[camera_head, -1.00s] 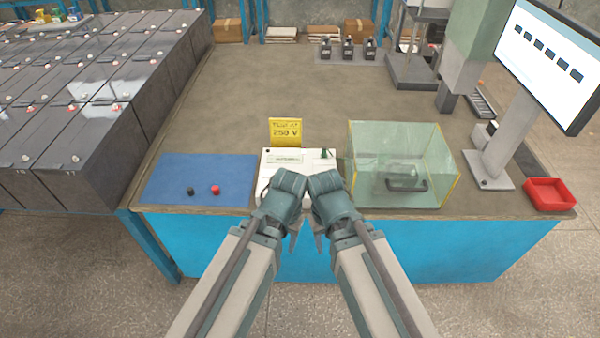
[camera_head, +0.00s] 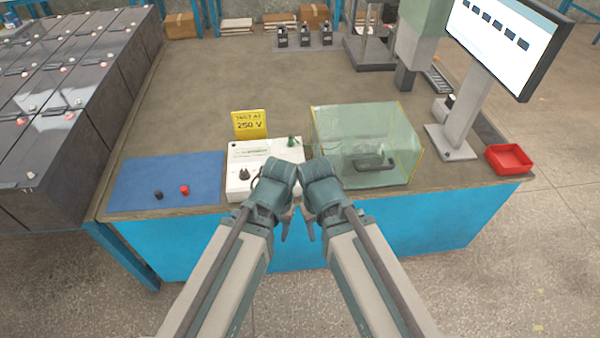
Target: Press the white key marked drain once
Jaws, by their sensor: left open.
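A white tester box (camera_head: 236,178) stands on the table's front edge with a black knob (camera_head: 244,174) and a green part (camera_head: 292,141) on its top. I cannot make out a key marked drain; the box's front right part is hidden behind my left arm. My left gripper (camera_head: 286,226) is open and empty, hanging in front of the table's edge, right of and nearer than the box. My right gripper (camera_head: 308,228) hangs close beside it, small and partly hidden, and its jaws cannot be made out. Neither gripper is seen touching the box.
A yellow 250 V sign (camera_head: 250,124) stands behind the box. A blue mat (camera_head: 140,180) with black and red caps lies left. A clear glass case (camera_head: 395,170), a monitor (camera_head: 505,40) and a red tray (camera_head: 508,159) are right. The middle of the table is clear.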

